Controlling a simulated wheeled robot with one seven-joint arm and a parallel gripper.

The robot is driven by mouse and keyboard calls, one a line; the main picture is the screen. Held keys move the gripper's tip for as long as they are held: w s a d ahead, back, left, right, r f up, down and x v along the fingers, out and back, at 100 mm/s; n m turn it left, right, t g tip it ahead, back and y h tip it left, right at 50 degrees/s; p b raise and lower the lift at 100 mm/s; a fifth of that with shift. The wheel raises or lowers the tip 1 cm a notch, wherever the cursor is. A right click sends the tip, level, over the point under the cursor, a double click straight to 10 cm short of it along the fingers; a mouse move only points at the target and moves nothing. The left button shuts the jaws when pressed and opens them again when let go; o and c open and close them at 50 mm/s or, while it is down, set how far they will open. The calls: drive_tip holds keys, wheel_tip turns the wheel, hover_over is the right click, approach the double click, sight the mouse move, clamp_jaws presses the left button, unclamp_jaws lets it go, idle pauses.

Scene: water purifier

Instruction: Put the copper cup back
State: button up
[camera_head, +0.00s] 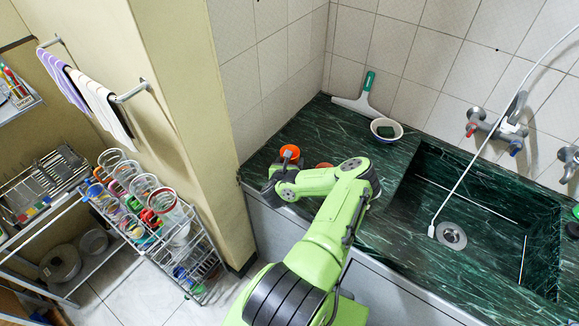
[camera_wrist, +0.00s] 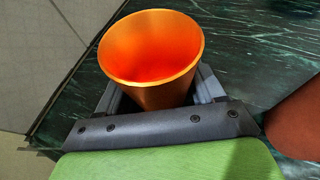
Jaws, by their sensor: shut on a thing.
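The orange, copper-coloured cup (camera_wrist: 152,48) is between the two fingers of my gripper (camera_wrist: 160,95) in the wrist view. The gripper is shut on it, and its open mouth faces the camera. In the head view the cup (camera_head: 289,152) shows as an orange rim at the left end of the dark green counter (camera_head: 385,225), with my gripper (camera_head: 284,166) at it. I cannot tell whether its base touches the counter. The cup's lower part is hidden by the gripper.
A reddish-brown object (camera_wrist: 297,118) is close on the right in the wrist view, and also shows beside my wrist in the head view (camera_head: 323,165). A white bowl (camera_head: 386,129) and a squeegee (camera_head: 360,97) are at the back. The sink (camera_head: 480,215) is right. A cup rack (camera_head: 150,215) stands left, past a wall.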

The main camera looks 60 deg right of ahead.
drive_tip(key=shift+r, duration=0.15)
drive_tip(key=shift+f, duration=0.2)
drive_tip(key=o, duration=1.2)
drive_tip(key=shift+r, duration=0.2)
drive_tip(key=p+v, duration=0.1)
drive_tip(key=v, duration=1.1)
drive_tip(key=shift+p, duration=0.35)
drive_tip(key=shift+a, duration=0.1)
